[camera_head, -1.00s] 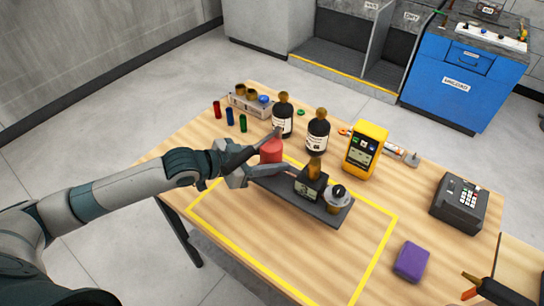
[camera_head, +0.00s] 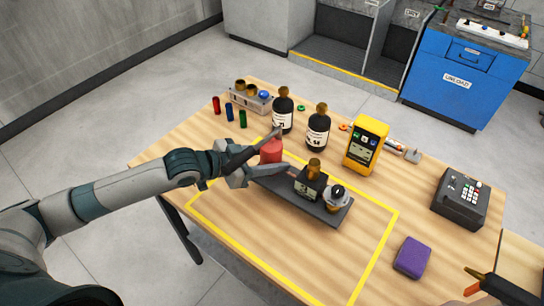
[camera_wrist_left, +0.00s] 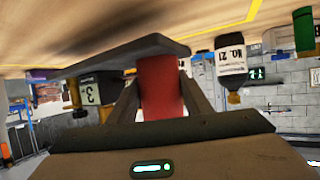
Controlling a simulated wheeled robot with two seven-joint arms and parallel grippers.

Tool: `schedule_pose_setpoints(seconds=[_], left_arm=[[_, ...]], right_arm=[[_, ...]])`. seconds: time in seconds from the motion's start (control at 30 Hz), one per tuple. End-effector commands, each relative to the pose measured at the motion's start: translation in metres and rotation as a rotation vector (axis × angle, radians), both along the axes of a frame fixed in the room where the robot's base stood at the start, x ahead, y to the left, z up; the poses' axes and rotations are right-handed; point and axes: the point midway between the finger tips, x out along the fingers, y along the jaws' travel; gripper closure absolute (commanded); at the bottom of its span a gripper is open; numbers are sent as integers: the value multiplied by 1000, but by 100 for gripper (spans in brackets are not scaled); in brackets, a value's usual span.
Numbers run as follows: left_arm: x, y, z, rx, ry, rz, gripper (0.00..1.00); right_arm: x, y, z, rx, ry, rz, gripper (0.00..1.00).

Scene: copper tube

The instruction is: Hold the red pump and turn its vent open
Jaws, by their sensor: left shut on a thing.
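The red pump (camera_head: 271,150) is a red cylinder at the far left end of a dark base plate (camera_head: 328,217) on the table. My left gripper (camera_head: 262,160) is shut on it, with one finger on each side. In the left wrist view the red pump (camera_wrist_left: 160,85) stands between the two fingers. On the plate beside it are a black block (camera_head: 309,186) marked 3 with a brass top, and a silver round part (camera_head: 336,203) with a dark knob. I cannot tell which part is the vent.
Two dark bottles (camera_head: 318,135) and a yellow meter (camera_head: 366,146) stand behind the plate. A rack (camera_head: 250,103) and small coloured cylinders (camera_head: 229,112) are at the back left. A purple block (camera_head: 412,257) and a black keypad box (camera_head: 460,199) lie right. The yellow-outlined front area is mostly clear.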

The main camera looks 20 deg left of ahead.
Motion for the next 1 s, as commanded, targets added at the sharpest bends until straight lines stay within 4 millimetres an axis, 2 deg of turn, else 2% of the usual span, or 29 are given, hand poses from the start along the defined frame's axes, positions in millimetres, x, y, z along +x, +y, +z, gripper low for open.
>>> schedule_pose_setpoints(seconds=[0.03, 1.0], left_arm=[[1, -2, 5, -9, -9, -1, 100], [1, -1, -13, -9, -9, -1, 100]], right_arm=[[0, 0, 0, 0, 0, 0, 28], [0, 0, -9, 0, 0, 0, 28]])
